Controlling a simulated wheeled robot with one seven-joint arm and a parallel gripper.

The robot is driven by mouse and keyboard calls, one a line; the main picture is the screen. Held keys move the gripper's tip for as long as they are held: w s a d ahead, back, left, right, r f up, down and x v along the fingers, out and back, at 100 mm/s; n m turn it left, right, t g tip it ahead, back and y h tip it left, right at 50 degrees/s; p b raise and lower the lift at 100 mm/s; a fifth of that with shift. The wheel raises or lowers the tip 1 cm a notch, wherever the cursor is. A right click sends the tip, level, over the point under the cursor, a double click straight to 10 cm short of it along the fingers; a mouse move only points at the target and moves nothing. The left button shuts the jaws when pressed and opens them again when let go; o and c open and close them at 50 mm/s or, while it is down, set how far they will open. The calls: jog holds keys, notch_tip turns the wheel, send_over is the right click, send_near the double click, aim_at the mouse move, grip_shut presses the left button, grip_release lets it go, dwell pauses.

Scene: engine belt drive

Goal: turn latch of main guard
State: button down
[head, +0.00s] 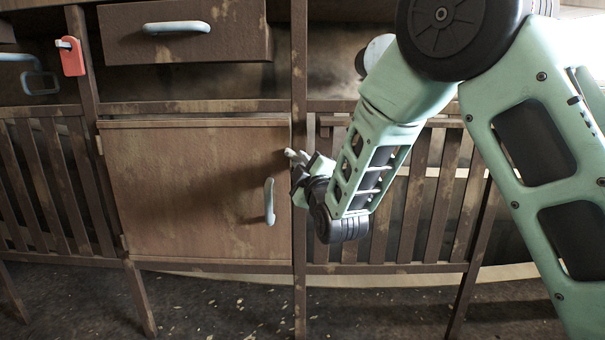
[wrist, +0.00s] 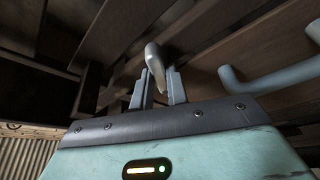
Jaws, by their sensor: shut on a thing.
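The main guard (head: 195,190) is a closed, rusty brown door panel with a pale vertical handle (head: 270,201) near its right edge. The latch (head: 294,155) is a small pale grey lever at the door's upper right edge. My gripper (head: 298,170) reaches it from the right. In the wrist view my gripper (wrist: 159,88) has its two fingers on either side of the latch (wrist: 154,62), shut on it. The door handle (wrist: 270,80) also shows at the right of the wrist view. The latch's base is partly hidden in the head view by my gripper.
A drawer (head: 185,45) with a pale handle is above the door. A red tag-like piece (head: 71,56) hangs at the upper left. Slatted panels (head: 50,180) stand on both sides. A frame post (head: 299,80) runs beside the latch.

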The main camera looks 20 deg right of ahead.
jog(key=m+h+b, duration=0.2)
jog(key=m, duration=0.3)
jog(key=m+h+b, duration=0.2)
jog(key=m+h, duration=0.1)
jog(key=m, duration=0.2)
jog(key=m+t+h+b, duration=0.1)
jog(key=m+h+b, duration=0.1)
jog(key=m, duration=0.4)
jog(key=shift+w+a+f+h, duration=0.1)
jog(key=shift+a+f+h, duration=0.25)
jog(key=shift+h, duration=0.05)
jog(key=c, duration=1.4)
grip_release()
jog(key=shift+r, duration=0.1)
